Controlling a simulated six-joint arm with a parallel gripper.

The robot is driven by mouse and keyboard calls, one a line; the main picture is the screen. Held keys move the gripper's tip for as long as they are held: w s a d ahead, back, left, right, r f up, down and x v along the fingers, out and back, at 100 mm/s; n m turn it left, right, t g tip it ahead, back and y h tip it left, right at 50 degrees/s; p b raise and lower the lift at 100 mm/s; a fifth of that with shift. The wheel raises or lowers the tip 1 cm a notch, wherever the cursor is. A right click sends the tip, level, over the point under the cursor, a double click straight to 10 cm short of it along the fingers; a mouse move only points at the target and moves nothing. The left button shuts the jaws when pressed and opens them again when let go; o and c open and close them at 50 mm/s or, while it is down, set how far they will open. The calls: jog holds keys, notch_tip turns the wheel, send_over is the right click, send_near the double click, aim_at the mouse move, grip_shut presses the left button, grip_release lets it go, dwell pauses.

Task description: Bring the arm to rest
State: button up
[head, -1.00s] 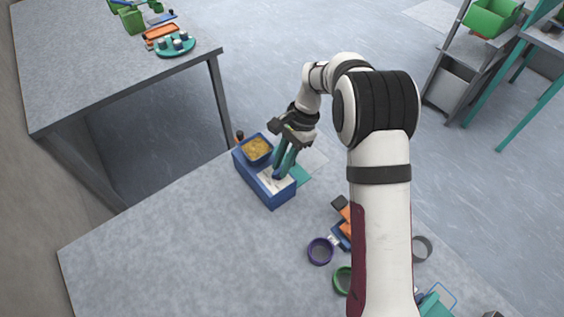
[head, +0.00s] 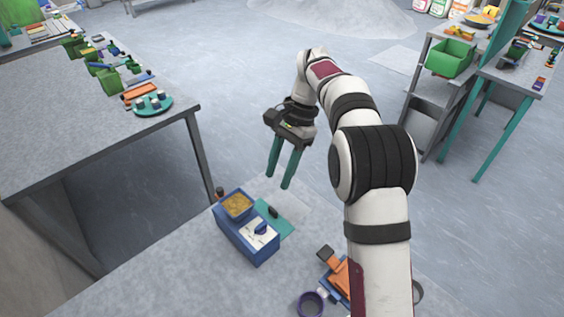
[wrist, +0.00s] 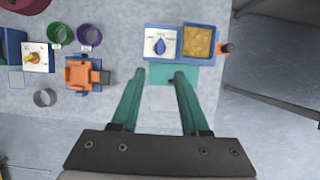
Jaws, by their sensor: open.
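My gripper (head: 279,180) hangs over the far edge of the near table, its two green fingers apart and nothing between them. It also shows in the wrist view (wrist: 160,75), with the fingers pointing toward a blue box (wrist: 212,28). That blue box also stands on the table in the head view (head: 236,240), below and left of the gripper. It has a pan of yellow-brown powder (head: 237,206) at one end and a white panel with a blue knob (head: 260,229) at the other. The fingers are clear of the box.
A teal mat (head: 279,222) lies beside the box. An orange and blue device (head: 340,275) and a purple ring (head: 311,303) are on the near table (head: 180,285). Another table (head: 90,130) with green bins stands at left. Shelves with a green bin (head: 450,57) stand at right.

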jog(key=shift+v, duration=1.2)
jog(key=s+d+r+n+t, duration=0.1)
jog(key=s+d+r, duration=0.15)
jog(key=s, duration=0.45)
jog(key=s+d+r+n, duration=0.1)
jog(key=s+d+r, duration=0.15)
jog(key=s, duration=0.45)
jog(key=s+d+f+t, duration=0.1)
jog(key=s+f, duration=0.2)
jog(key=s, duration=0.6)
jog(key=s+d+f+n+t+h, duration=0.1)
jog(key=s+f, duration=0.3)
jog(key=s, duration=0.5)
jog(key=shift+d, duration=0.4)
